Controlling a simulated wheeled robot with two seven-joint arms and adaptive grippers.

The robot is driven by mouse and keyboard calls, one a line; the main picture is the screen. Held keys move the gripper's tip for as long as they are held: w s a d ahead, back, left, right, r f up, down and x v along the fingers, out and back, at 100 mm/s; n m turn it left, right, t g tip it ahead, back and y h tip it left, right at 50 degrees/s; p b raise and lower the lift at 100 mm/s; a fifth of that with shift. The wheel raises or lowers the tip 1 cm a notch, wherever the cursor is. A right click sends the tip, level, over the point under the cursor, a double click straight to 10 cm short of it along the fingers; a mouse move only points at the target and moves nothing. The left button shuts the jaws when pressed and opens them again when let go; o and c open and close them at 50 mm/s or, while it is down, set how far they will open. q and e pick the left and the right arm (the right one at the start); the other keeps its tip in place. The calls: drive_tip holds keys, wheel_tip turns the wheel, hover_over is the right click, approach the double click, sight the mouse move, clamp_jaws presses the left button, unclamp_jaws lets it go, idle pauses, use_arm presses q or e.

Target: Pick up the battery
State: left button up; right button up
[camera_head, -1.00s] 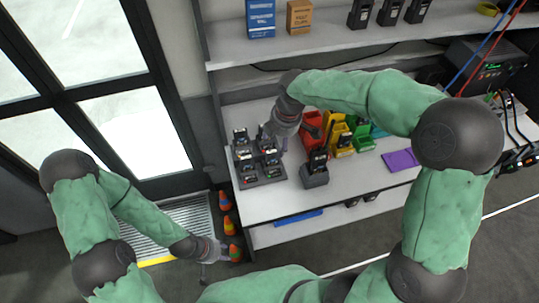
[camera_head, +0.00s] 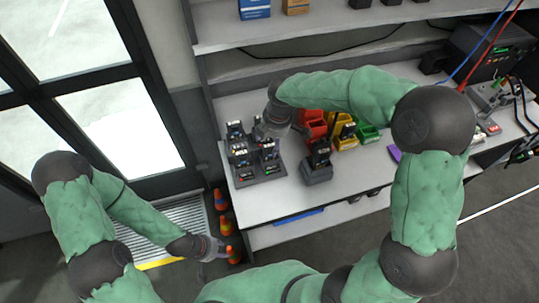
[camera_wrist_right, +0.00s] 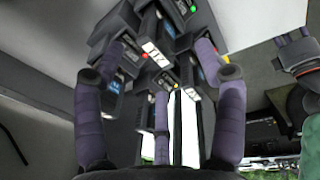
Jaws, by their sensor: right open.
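A dark charging rack (camera_head: 259,174) holds several black batteries near the left end of the white table. One battery (camera_head: 268,150) stands at the rack's right side, close to my right gripper (camera_head: 260,132). In the right wrist view, my right gripper (camera_wrist_right: 160,76) has its purple-grey fingers spread apart. Several batteries with white labels and small lit displays are beyond and between its fingers, such as one labelled battery (camera_wrist_right: 153,48). I cannot tell whether any finger touches them. My left gripper (camera_head: 219,249) hangs low beside the orange cones, and its fingers are too small to read.
A separate dark charger (camera_head: 317,170) with a black device stands right of the rack. Red bins (camera_head: 309,122), yellow and green bins stand behind it. A shelf (camera_head: 300,28) overhangs the table. Orange cones (camera_head: 226,226) stand on the floor by the door.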

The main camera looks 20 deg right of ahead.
sight(270, 145)
drive_tip(key=f+b, duration=0.1)
drive_tip(key=f, duration=0.1)
drive_tip(key=w+f+b, duration=0.1)
drive_tip(key=f, duration=0.2)
drive_tip(key=shift+w+a+f, duration=0.1)
drive_tip(key=shift+a+f, duration=0.05)
drive_tip(key=shift+f, duration=0.1)
drive_tip(key=shift+r, duration=0.15)
clamp_jaws()
